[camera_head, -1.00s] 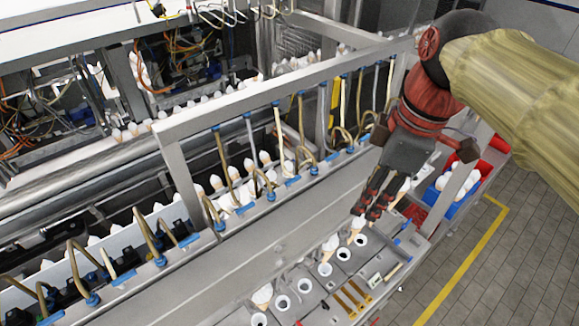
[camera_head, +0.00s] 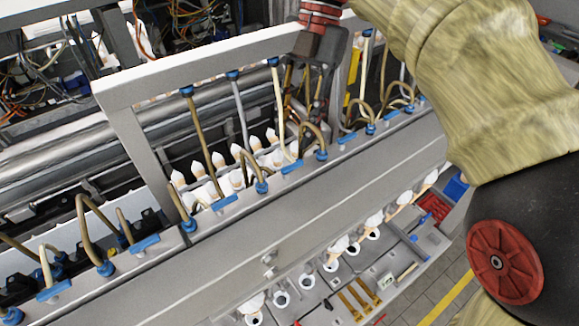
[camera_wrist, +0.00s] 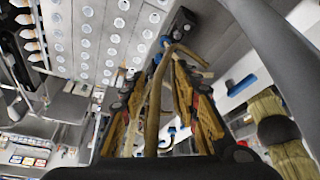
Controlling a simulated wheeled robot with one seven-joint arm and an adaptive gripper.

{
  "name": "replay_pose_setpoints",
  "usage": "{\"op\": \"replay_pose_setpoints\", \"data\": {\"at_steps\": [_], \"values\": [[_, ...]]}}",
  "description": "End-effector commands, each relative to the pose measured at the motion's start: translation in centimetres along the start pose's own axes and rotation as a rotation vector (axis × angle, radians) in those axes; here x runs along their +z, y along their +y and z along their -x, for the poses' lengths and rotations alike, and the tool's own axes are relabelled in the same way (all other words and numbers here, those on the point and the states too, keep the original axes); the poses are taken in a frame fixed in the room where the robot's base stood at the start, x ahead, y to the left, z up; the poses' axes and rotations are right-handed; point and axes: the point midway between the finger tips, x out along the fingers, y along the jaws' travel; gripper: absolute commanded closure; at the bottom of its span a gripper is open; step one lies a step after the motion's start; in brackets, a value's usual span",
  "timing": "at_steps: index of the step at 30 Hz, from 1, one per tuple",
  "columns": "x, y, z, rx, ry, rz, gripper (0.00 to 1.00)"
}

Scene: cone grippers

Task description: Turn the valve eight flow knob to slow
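Blue valve knobs line the grey rail in the head view, among them one (camera_head: 347,137) right of my gripper and another (camera_head: 292,167) just below it. I cannot read numbers, so I cannot tell which is valve eight. My gripper (camera_head: 303,112) points down among the tan hoses behind the rail, its fingers apart. In the wrist view my gripper (camera_wrist: 157,85) is open, with a tan hose (camera_wrist: 153,115) showing between the fingers. A blue knob (camera_wrist: 242,84) on a pale surface lies right of the fingers, apart from them. Whether the fingers touch a hose is unclear.
Hoses with blue fittings (camera_head: 321,155) rise along the rail (camera_head: 330,190). A metal frame bar (camera_head: 200,68) runs above, close to my gripper. White cones (camera_head: 198,168) stand behind the rail. Cone holders (camera_head: 281,299) and a tool tray lie in front.

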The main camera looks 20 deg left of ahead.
Motion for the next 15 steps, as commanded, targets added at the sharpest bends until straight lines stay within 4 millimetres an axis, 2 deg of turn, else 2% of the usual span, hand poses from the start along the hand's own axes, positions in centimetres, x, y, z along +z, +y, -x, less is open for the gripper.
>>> {"op": "replay_pose_setpoints", "data": {"at_steps": [5,15], "values": [[0.0,0.0,-1.7,-0.003,0.003,0.001,0.68],[0.0,0.0,-6.6,-0.003,0.002,0.000,0.68]]}}
